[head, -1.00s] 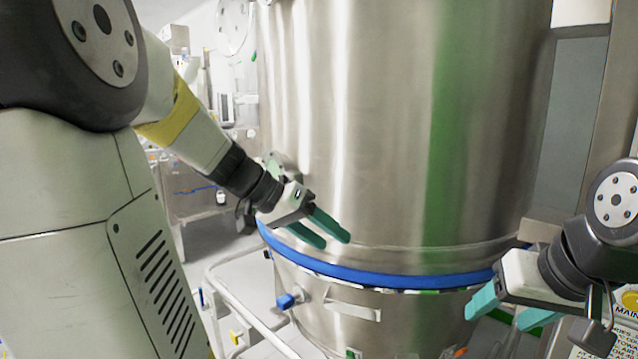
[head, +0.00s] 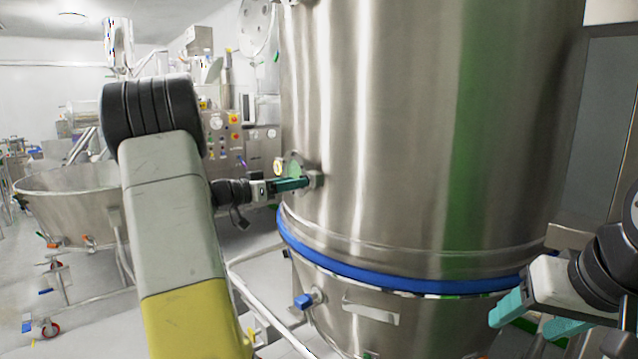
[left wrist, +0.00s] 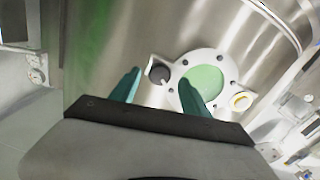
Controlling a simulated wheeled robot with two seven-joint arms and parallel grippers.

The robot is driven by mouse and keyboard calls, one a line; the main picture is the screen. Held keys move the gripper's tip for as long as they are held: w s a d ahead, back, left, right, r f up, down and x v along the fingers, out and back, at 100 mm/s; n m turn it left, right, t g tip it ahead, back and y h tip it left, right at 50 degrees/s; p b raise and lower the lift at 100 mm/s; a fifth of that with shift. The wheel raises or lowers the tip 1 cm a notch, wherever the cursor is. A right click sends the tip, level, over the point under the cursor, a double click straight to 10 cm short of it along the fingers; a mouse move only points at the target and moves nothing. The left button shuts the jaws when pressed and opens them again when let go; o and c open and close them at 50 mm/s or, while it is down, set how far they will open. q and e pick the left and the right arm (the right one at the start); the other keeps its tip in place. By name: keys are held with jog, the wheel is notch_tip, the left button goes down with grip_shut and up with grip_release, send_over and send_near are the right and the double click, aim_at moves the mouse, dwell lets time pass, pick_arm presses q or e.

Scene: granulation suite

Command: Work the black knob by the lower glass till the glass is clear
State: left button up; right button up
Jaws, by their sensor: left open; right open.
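The black knob (left wrist: 158,72) sits on a pale round flange on the steel vessel, just left of the lower glass (left wrist: 205,84) in the left wrist view. The glass is a flat pale green disc; one of my fingers covers part of its edge. My left gripper (left wrist: 158,93) is open, one finger on each side of the knob in the picture; I cannot tell whether they touch it. In the head view the left gripper (head: 303,183) is at the flange (head: 293,163) on the vessel's left side. My right gripper (head: 530,316) is open and empty at the lower right.
The large steel vessel (head: 400,130) fills the middle, with a blue band (head: 370,276) around it. A blue-tipped fitting (head: 305,300) and a handle (head: 370,310) stick out below. A white rail (head: 265,310) runs at lower left.

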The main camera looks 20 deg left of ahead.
pick_arm(q)
jog(key=shift+x, duration=1.05)
jog(key=shift+c, duration=0.4)
grip_shut()
